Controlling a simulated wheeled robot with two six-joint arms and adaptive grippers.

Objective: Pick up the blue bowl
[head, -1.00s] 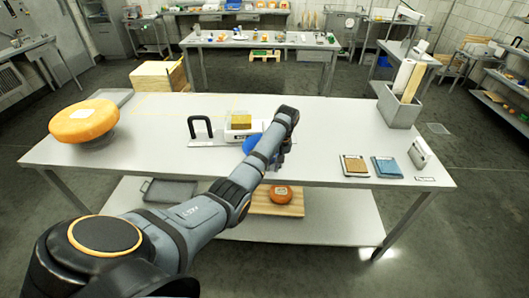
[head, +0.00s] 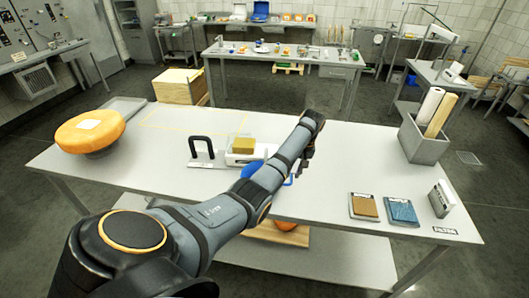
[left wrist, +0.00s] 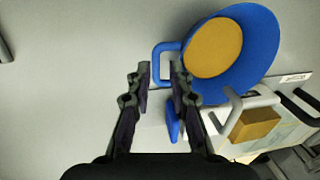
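A blue bowl (head: 252,168) is on the table just in front of the white scale and is partly hidden behind my left arm in the head view. In the left wrist view the blue bowl (left wrist: 262,38) has a yellow-orange round inside and a blue loop handle (left wrist: 160,48). My left gripper (left wrist: 161,72) is open. Its fingertips appear around the handle's near end; whether they touch it I cannot tell. In the head view my left gripper (head: 302,168) is partly hidden behind the wrist. My right gripper is not in view.
A scale with a yellow block (head: 243,146) and a black handle (head: 201,148) stand behind the bowl. A large orange cheese wheel (head: 90,131) is at left. Two packets, brown (head: 364,206) and blue (head: 401,211), and a grey bin (head: 424,140) are at right. Left-centre table is clear.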

